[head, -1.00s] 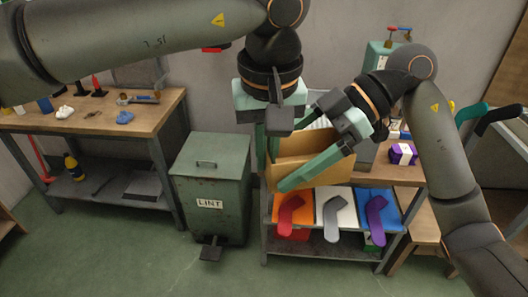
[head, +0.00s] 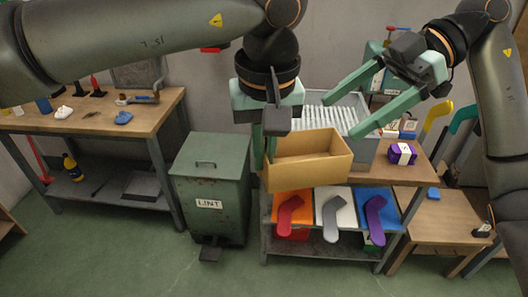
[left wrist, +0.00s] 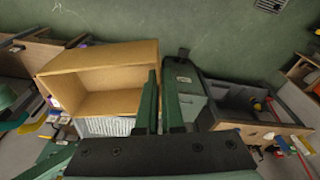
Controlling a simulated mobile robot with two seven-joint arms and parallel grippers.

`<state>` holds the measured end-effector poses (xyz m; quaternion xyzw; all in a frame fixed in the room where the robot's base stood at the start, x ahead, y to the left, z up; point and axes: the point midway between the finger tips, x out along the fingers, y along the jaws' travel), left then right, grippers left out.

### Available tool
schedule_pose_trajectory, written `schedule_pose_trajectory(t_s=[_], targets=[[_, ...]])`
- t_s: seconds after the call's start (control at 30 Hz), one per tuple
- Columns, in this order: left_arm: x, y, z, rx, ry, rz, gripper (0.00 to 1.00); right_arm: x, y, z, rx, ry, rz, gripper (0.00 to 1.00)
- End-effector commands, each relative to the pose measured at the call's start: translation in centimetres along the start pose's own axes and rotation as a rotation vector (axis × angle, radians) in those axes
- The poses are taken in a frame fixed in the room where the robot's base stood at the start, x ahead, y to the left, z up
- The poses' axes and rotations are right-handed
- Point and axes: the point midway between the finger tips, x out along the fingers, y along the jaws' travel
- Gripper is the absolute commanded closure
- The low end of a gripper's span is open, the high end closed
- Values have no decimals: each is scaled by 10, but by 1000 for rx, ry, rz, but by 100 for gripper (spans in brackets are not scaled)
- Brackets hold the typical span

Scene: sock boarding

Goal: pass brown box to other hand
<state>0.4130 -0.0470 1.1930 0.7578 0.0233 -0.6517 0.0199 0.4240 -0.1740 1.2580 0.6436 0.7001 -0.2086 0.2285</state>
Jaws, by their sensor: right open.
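The brown box (head: 310,174) is an open-topped carton in the middle of the head view, in front of the grey bin on the workbench. My left gripper (head: 266,160) points down at the box's left end, its fingers on either side of that wall. In the left wrist view the box (left wrist: 105,57) shows its open side, with its edge between the fingers (left wrist: 158,78). The gripper appears shut on this wall. My right gripper (head: 340,116) is open and empty, above and right of the box, apart from it, over the grey bin.
A grey ribbed bin (head: 365,150) stands behind the box. A purple packet (head: 403,154) lies to its right on the bench (head: 385,175). Sock-shaped forms on coloured panels are below. A green lint bin (head: 212,180) stands left, beside a wooden workbench (head: 90,115).

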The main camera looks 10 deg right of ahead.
Motion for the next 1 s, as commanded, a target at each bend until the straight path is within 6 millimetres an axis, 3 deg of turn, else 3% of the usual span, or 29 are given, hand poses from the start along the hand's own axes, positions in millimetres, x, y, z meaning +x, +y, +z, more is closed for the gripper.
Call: schedule_pose_trajectory(t_s=[0.17,0.3,0.37,0.43,0.53,0.67,0.83,1.0], targets=[[0,0,0,0,0,0,100,11,8,-40,-31,249,-32,0],[0,0,0,0,0,0,100,7,26,-94,-32,704,-59,0],[0,0,0,0,0,0,100,0,39,-104,-12,912,-42,0],[0,0,0,0,0,0,100,-8,58,-99,27,1135,18,0],[0,0,0,0,0,0,100,-8,87,-69,99,1366,184,0],[0,0,0,0,0,0,100,9,115,-8,208,1491,461,0],[0,0,0,0,0,0,100,48,128,75,350,1448,797,0],[0,0,0,0,0,0,100,94,122,156,499,1277,1062,0]])
